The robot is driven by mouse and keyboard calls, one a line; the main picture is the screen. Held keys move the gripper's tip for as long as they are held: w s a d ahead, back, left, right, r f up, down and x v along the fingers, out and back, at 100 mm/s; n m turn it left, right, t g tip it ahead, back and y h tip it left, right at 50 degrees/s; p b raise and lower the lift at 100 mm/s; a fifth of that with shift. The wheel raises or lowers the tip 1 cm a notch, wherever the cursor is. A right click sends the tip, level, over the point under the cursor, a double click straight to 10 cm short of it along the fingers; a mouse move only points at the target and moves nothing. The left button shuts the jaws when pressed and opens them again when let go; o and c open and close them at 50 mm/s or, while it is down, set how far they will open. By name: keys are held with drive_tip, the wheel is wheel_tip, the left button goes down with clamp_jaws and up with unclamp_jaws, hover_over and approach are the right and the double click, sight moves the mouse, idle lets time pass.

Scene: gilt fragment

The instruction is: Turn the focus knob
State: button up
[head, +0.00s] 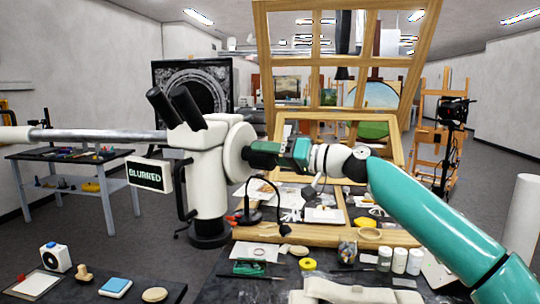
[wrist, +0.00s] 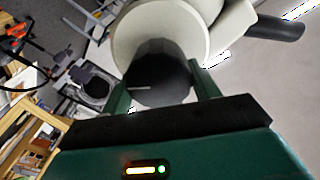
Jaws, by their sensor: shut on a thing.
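A white microscope (head: 207,175) with two black eyepieces (head: 175,107) stands at the left centre of the head view. A small sign (head: 149,175) on its left side reads "BLURRED". In the wrist view the dark round focus knob (wrist: 158,78) sticks out of a white round housing (wrist: 165,32). My gripper (head: 250,153) reaches the microscope's right side from the right. In the wrist view its two green fingers stand on either side of the knob, shut on it.
A cluttered workbench lies below my arm, with jars (head: 399,260), a yellow tape roll (head: 307,264) and a black bendy lamp (head: 254,214). A wooden easel frame (head: 345,20) rises behind it. A side table (head: 70,153) with tools stands at left.

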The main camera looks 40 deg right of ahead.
drive_tip(key=o, duration=1)
drive_tip(key=shift+d, duration=0.1)
drive_tip(key=v, duration=1.3)
drive_tip(key=shift+s+d, duration=0.15)
drive_tip(key=shift+s, duration=0.25)
